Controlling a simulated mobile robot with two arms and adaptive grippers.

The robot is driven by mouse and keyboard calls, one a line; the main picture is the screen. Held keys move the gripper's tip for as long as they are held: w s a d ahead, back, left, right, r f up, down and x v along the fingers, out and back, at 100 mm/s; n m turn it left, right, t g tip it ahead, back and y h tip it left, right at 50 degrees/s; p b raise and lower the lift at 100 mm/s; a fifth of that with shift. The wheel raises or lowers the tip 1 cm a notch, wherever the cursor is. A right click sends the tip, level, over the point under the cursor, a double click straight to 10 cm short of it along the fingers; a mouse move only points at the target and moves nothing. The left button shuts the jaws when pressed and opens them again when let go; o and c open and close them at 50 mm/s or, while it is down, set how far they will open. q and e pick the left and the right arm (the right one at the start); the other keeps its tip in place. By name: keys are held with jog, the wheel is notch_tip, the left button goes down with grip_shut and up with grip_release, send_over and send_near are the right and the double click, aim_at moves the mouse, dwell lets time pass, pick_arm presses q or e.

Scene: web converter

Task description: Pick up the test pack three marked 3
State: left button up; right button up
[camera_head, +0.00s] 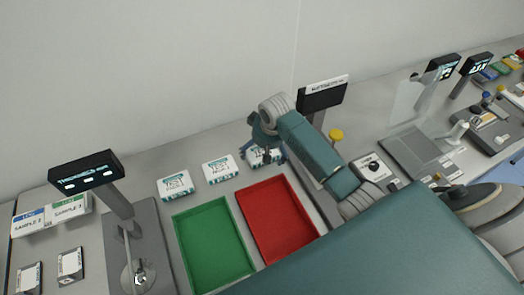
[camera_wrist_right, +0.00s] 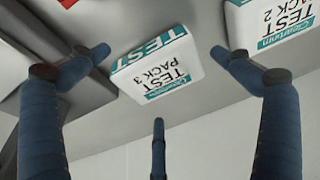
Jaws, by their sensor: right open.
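Test pack three, a white box with teal bands marked "TEST PACK 3" (camera_wrist_right: 158,68), lies on the grey counter. In the right wrist view it sits between my right gripper's spread blue fingers (camera_wrist_right: 160,54), with no clear contact. In the head view my right gripper (camera_head: 266,148) is over this pack (camera_head: 257,161) and partly hides it. The right gripper is open and empty. Test pack two (camera_wrist_right: 268,25) is beside it, close to one finger; it also shows in the head view (camera_head: 219,169). My left gripper is not in view.
Another test pack (camera_head: 175,186) is at the left end of the row. A green tray (camera_head: 212,245) and a red tray (camera_head: 277,215) lie in front of the packs. A black display on a post (camera_head: 322,95) stands close right of the gripper. A wall is behind.

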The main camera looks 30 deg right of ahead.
jog(key=shift+w+f, duration=0.15)
jog(key=shift+f, duration=0.35)
jog(key=c, duration=1.5)
jog(key=shift+o, duration=0.2)
